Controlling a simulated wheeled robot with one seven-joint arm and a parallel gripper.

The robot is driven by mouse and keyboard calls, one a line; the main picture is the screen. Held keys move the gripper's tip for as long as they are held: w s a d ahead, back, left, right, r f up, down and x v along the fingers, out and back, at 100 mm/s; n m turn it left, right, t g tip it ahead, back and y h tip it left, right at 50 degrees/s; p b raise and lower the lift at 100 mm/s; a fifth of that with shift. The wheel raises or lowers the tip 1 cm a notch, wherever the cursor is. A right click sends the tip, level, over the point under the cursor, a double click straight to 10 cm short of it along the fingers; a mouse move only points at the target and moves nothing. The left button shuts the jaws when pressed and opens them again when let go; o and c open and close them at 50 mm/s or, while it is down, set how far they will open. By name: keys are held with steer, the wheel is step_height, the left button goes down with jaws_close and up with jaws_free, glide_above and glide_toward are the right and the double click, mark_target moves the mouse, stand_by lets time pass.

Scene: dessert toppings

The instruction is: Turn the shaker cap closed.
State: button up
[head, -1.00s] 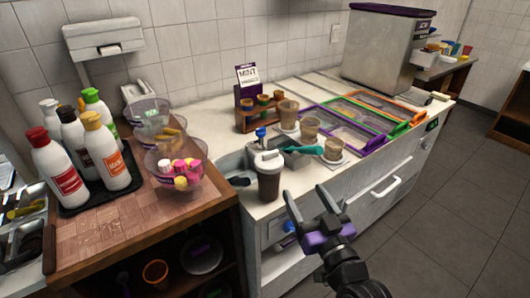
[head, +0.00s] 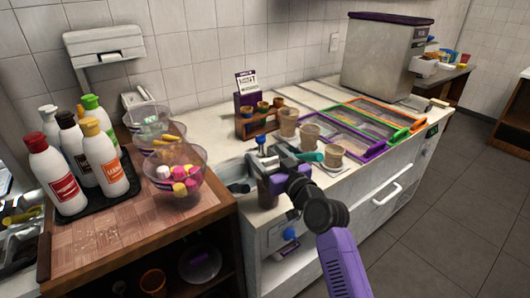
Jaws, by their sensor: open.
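My gripper (head: 268,160) is open over the left end of the white counter, at the place of the shaker. The shaker (head: 267,198) is a dark cup, standing upright near the counter's front edge. Its white cap is hidden behind my gripper and wrist, and only part of the dark body shows. I cannot tell whether the fingers touch the cap or how far the cap is turned.
Paper cups (head: 310,134) and a wooden holder (head: 258,122) stand just behind and right. A teal scoop (head: 311,156) lies close by. Clear bowls (head: 174,176) and bottles (head: 104,158) stand on the wooden counter at left. Lidded bins (head: 352,128) fill the right.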

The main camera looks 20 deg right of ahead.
steer(key=shift+x, duration=0.85)
steer(key=shift+c, duration=0.2)
steer(key=c, duration=1.3)
steer(key=shift+r+p, duration=0.1)
steer(key=shift+p, duration=0.5)
steer(key=shift+d+r+m+h+p, duration=0.1)
steer(key=shift+m+h+p, duration=0.4)
steer(key=shift+p, duration=0.55)
steer(key=shift+f+h+p, duration=0.25)
steer(key=shift+h+p, duration=0.35)
steer(key=shift+p, duration=0.25)
steer(key=o, duration=1.3)
steer(key=shift+o, duration=0.2)
